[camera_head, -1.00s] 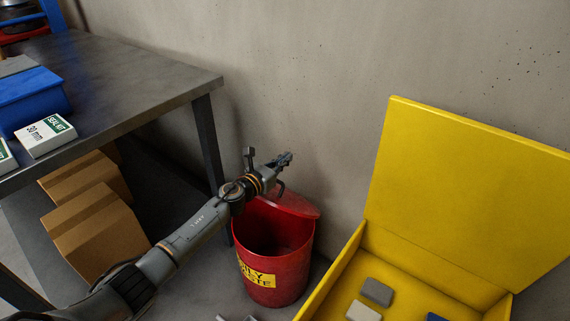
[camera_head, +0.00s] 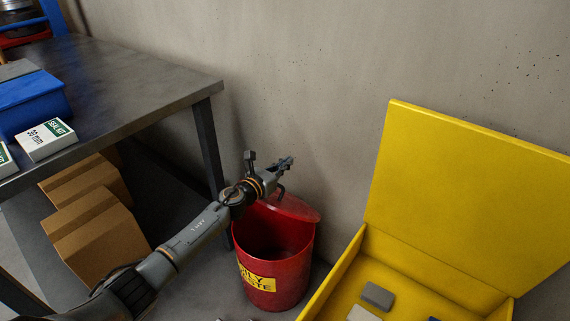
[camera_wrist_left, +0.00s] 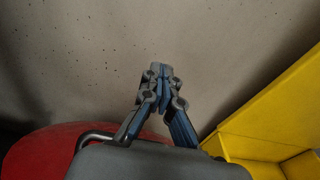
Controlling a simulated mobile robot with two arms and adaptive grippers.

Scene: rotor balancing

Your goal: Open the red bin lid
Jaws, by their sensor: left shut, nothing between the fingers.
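The red bin (camera_head: 272,262) stands on the floor near the wall with a yellow label on its front. Its lid (camera_head: 296,207) is raised at the back, and the dark inside of the bin shows. My left gripper (camera_head: 287,162) is shut and empty, just above and behind the raised lid. In the left wrist view my left gripper's fingers (camera_wrist_left: 160,75) are closed together in front of the wall, with the red lid (camera_wrist_left: 45,150) below at the left. Whether my left gripper or wrist touches the lid I cannot tell. My right gripper is not clearly in view.
A yellow box (camera_head: 345,277) with its lid (camera_head: 465,195) standing open is right of the bin and holds grey pieces. A dark table (camera_head: 130,85) is at the left, with cardboard boxes (camera_head: 95,235) under it. The concrete wall (camera_head: 300,80) is close behind the bin.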

